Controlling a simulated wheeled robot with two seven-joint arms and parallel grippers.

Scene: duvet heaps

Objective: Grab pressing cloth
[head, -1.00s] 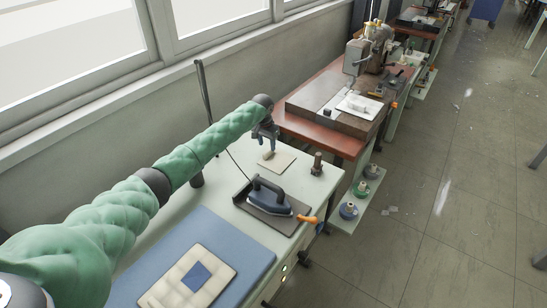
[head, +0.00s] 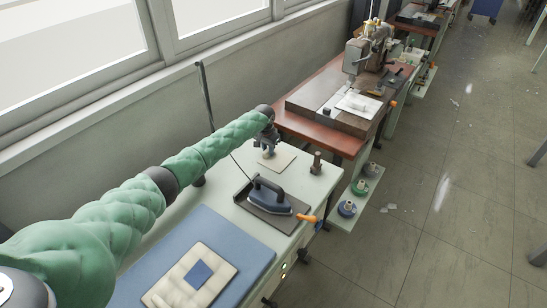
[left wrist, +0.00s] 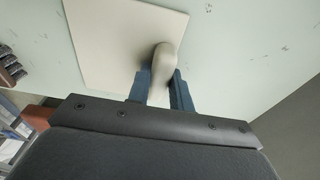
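The pressing cloth (head: 281,162) is a flat beige square at the far end of the pale green table. In the left wrist view the cloth (left wrist: 105,45) has a raised, rounded beige lump (left wrist: 163,62) near one edge. My left gripper (head: 268,153) points down over the cloth. In the left wrist view the fingers of my left gripper (left wrist: 161,88) stand on either side of the lump, with no clear gap showing. Whether they grip it cannot be told. The cloth lies on the table. My right gripper is not in view.
A blue iron (head: 270,194) sits on a dark tray just nearer than the cloth, with a dark spool-like post (head: 317,163) to the right. A blue mat (head: 208,238) holds a quilted beige pad (head: 172,290). A sewing table (head: 325,138) stands beyond.

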